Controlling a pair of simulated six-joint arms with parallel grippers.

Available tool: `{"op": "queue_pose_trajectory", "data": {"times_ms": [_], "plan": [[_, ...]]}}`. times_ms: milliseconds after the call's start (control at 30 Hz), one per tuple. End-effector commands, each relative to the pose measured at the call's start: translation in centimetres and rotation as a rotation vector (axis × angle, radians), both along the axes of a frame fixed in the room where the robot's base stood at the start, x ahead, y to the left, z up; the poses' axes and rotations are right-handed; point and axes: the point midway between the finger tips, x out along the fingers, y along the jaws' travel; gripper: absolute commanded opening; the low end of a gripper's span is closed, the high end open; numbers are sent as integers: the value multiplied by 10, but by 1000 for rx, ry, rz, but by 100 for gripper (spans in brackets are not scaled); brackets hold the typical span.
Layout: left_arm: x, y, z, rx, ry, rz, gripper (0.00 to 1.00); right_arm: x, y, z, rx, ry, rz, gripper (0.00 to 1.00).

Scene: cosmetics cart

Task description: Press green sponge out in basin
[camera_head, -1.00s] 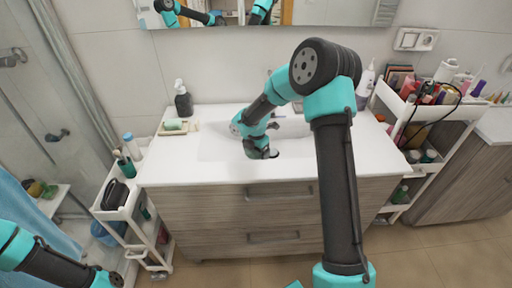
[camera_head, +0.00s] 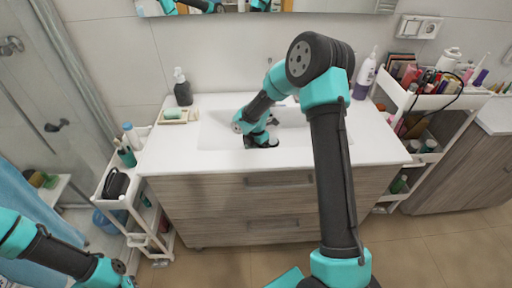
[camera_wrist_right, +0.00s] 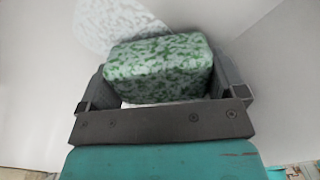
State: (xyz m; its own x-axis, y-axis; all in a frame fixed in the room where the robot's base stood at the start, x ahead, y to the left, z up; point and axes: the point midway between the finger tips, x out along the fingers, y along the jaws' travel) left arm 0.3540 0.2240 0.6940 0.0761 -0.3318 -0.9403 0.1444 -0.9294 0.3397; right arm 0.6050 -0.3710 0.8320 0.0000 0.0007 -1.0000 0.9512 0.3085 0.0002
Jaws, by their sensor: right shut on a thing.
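The green sponge (camera_wrist_right: 158,70) is a mottled green and white block in the right wrist view. My right gripper (camera_wrist_right: 162,84) is shut on it, with one finger at each side. In the head view my right gripper (camera_head: 262,142) is low inside the white basin (camera_head: 216,132). The sponge cannot be made out there. Whether it touches the basin floor cannot be told. A pale mottled patch (camera_wrist_right: 118,22) shows on the white surface behind the sponge. My left arm shows at the lower left of the head view, but its jaws are out of the picture.
A tray with a green bar (camera_head: 172,115) and a dark pump bottle (camera_head: 182,87) stand on the counter's left. A pale pump bottle (camera_head: 365,75) stands at the back right. Carts (camera_head: 128,205) and (camera_head: 425,100) flank the cabinet. The counter's front is clear.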

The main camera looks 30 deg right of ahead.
Motion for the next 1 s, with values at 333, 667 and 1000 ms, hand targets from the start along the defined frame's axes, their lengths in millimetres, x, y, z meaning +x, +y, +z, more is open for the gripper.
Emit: {"op": "queue_pose_trajectory", "data": {"times_ms": [333, 667, 1000], "plan": [[0, 0, 0, 0, 0, 0, 0, 0, 0, -2, 0, 0, 0, 71], [0, 0, 0, 0, 0, 0, 0, 0, 0, -6, 0, 1, 0, 71], [0, 0, 0, 0, 0, 0, 0, 0, 0, -9, 0, 1, 0, 71]]}}
